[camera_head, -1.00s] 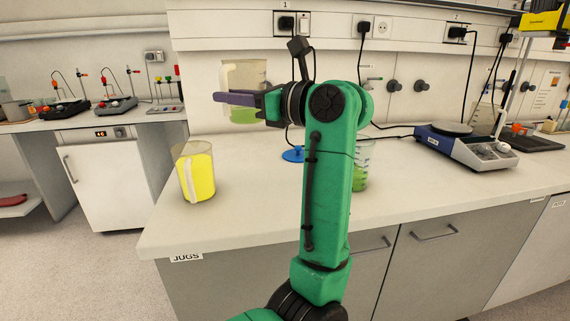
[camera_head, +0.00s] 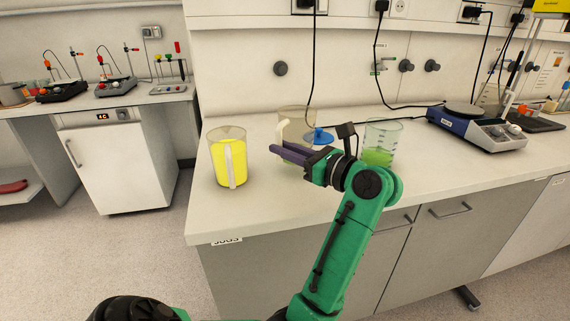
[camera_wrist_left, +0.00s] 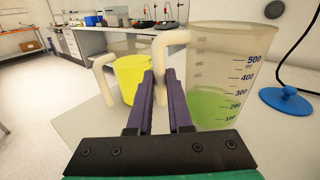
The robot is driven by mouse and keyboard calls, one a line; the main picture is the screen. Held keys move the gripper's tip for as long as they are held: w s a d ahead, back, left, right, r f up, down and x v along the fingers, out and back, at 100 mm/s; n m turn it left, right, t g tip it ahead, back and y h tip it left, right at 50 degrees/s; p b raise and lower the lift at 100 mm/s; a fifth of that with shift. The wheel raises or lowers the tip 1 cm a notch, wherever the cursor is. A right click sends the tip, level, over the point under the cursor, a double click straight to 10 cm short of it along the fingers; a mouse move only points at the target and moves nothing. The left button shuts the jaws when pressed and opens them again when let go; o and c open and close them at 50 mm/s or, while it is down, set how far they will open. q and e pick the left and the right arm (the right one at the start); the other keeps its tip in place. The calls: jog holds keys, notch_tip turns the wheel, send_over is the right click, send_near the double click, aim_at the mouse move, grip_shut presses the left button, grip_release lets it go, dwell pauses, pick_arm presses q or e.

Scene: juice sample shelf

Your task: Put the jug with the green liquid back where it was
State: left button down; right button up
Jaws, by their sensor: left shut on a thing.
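The jug with the green liquid (camera_wrist_left: 215,75) is clear, with a pale handle (camera_wrist_left: 165,60) and a measuring scale. My left gripper (camera_head: 280,151) is shut on its handle. In the head view this jug (camera_head: 298,118) is over the middle of the counter, upright, and the gripper covers its lower part. I cannot tell whether its base touches the counter. The jug with the yellow liquid (camera_head: 218,165) stands to its left, near the counter's left edge, and also shows in the left wrist view (camera_wrist_left: 130,75). My right gripper is not in view.
A beaker with green liquid (camera_head: 382,140) stands right of the held jug. A blue disc with a knob (camera_head: 319,136) lies behind it. The counter front (camera_head: 225,228) between yellow jug and arm is clear.

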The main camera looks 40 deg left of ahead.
pick_arm(q)
notch_tip(320, 180, down, 4)
jog(key=shift+r, duration=0.1)
jog(key=c, duration=1.2)
grip_release()
jog(key=shift+f, duration=0.2)
jog(key=shift+c, duration=0.2)
jog(key=o, duration=0.4)
jog(key=shift+r, duration=0.1)
